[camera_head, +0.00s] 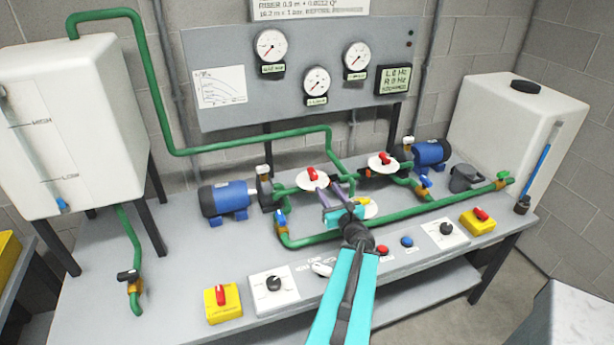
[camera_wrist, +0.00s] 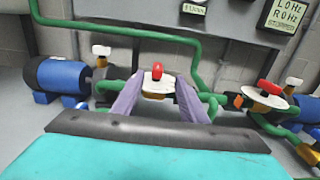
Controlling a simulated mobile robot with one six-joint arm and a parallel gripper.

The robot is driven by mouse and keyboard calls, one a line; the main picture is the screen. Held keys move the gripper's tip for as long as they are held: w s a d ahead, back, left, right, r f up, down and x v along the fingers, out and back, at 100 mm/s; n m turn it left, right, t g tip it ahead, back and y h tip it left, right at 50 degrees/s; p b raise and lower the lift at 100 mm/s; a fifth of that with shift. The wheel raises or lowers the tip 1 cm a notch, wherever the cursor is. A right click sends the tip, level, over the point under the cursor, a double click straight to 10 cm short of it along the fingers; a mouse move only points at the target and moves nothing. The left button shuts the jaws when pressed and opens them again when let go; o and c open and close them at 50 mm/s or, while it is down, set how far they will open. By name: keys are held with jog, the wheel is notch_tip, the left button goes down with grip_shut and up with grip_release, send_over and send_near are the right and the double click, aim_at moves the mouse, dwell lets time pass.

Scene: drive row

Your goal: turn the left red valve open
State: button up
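The left red valve (camera_head: 312,173) has a small red handle over a white round plate, on the green pipe between the two blue pumps. In the wrist view its red handle (camera_wrist: 157,70) stands ahead, framed by my fingers. My gripper (camera_head: 335,191) has its two purple-grey fingers apart, with nothing between them. In the head view the fingertips are just right of and below the valve's plate. The wrist view shows my gripper (camera_wrist: 158,88) lined up with the valve; the exact gap to the handle is hard to tell.
A second red valve (camera_head: 384,157) with a white plate sits to the right. Blue pumps (camera_head: 226,200) and green pipes surround the work area. Blue-handled valves (camera_head: 280,217) stand nearby. Yellow switch boxes (camera_head: 222,303) and knobs line the bench front. A gauge panel (camera_head: 300,75) rises behind.

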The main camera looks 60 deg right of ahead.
aim_at(313, 171)
jog(key=shift+w+f, duration=0.4)
jog(key=shift+f, duration=0.2)
jog(key=shift+w+d+f+b, duration=0.1)
jog(key=shift+w+d+b, duration=0.1)
jog(key=shift+b, duration=0.65)
jog(key=shift+x, duration=6.6)
jog(key=shift+s, duration=0.1)
grip_shut()
